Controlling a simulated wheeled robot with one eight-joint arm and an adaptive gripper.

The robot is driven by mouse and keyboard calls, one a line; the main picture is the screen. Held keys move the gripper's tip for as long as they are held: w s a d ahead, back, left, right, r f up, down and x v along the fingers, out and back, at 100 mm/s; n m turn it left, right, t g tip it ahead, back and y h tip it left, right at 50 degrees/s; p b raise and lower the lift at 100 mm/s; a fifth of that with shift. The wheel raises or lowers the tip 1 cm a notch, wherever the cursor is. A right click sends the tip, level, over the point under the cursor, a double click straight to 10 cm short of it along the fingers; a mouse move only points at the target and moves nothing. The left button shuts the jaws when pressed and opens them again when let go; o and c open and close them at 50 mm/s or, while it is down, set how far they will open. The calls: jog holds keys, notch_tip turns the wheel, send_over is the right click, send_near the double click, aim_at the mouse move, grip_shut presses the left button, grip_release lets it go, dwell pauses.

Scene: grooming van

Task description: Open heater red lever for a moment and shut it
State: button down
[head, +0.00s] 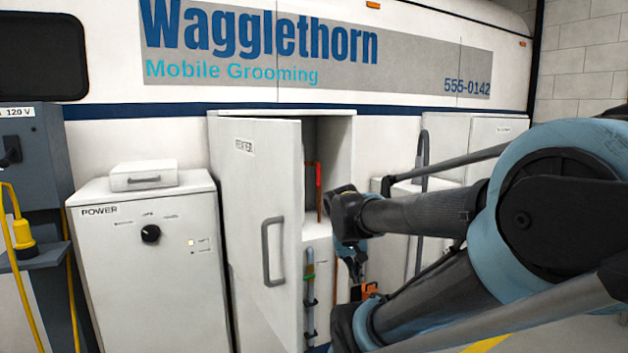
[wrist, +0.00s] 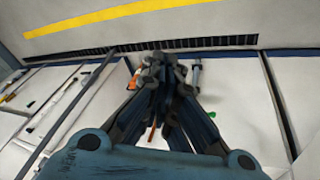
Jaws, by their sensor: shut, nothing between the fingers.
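The heater cabinet (head: 222,180) stands against the van with its door (head: 262,200) swung open. Inside, a red lever (head: 318,175) stands upright beside a thin copper-coloured pipe. My gripper (head: 356,278) hangs pointing down in front of the cabinet's right side, below and to the right of the red lever and apart from it. In the wrist view my gripper (wrist: 163,62) has its fingers together with nothing held. I cannot make out the red lever for certain in the wrist view.
An orange item (head: 364,291) shows near my fingertips, also in the wrist view (wrist: 135,77). The open door's handle (head: 270,250) projects forward. A white power cabinet (head: 145,260) stands left.

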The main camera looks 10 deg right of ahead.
jog(key=w+d+r+m+t+h, duration=0.25)
jog(key=w+r, duration=0.35)
jog(key=w, duration=0.6)
jog(key=m+t+h, duration=0.3)
jog(key=t+h, duration=0.2)
jog(key=t, duration=0.3)
send_near(318, 175)
jog(key=x, duration=0.6)
jog(key=shift+w+d, duration=0.15)
jog(key=shift+w, duration=0.1)
jog(key=shift+w+d+f, duration=0.1)
jog(key=shift+w, duration=0.4)
